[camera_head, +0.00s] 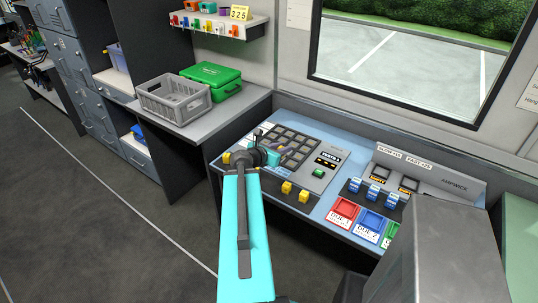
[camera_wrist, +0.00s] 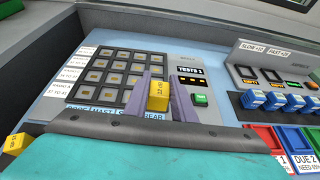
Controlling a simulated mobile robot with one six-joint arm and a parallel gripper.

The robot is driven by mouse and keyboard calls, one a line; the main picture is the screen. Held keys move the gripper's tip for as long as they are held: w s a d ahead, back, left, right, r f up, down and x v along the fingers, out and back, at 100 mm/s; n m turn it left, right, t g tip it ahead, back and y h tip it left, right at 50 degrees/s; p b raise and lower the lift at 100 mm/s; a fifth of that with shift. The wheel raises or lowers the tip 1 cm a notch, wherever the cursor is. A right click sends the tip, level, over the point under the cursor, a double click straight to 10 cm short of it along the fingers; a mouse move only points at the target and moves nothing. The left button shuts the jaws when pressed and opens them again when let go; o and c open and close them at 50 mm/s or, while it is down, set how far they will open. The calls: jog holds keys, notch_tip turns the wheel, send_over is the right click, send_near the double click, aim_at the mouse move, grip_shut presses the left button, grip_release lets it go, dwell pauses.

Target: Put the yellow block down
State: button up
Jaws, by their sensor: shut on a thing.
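A yellow block (camera_wrist: 158,97) with dark markings is held between the two grey-purple fingers of my gripper (camera_wrist: 160,92) in the wrist view. The gripper is shut on it. The block appears in front of the right part of a dark grid panel (camera_wrist: 118,72) of square cells; I cannot tell whether it touches the surface. In the head view, my gripper (camera_head: 268,154) is over the left part of the blue desk, and the held block is hidden there. Two other yellow blocks (camera_head: 287,187) (camera_head: 305,197) stand near the desk's front edge.
A display unit with a green button (camera_head: 318,173) is right of the grid. Further right are blue blocks (camera_head: 373,193), a red tray (camera_head: 342,213) and a blue tray (camera_head: 369,224). A grey crate (camera_head: 172,100) and a green case (camera_head: 213,78) stand on the left counter.

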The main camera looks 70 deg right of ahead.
jog(key=w+d+b, duration=0.9)
jog(key=d+b, duration=0.2)
jog(key=shift+w+d+t, duration=0.3)
jog(key=shift+d, duration=0.05)
jog(key=shift+f, duration=0.15)
jog(key=shift+f, duration=3.1)
jog(key=shift+f, duration=1.9)
jog(key=shift+f, duration=0.15)
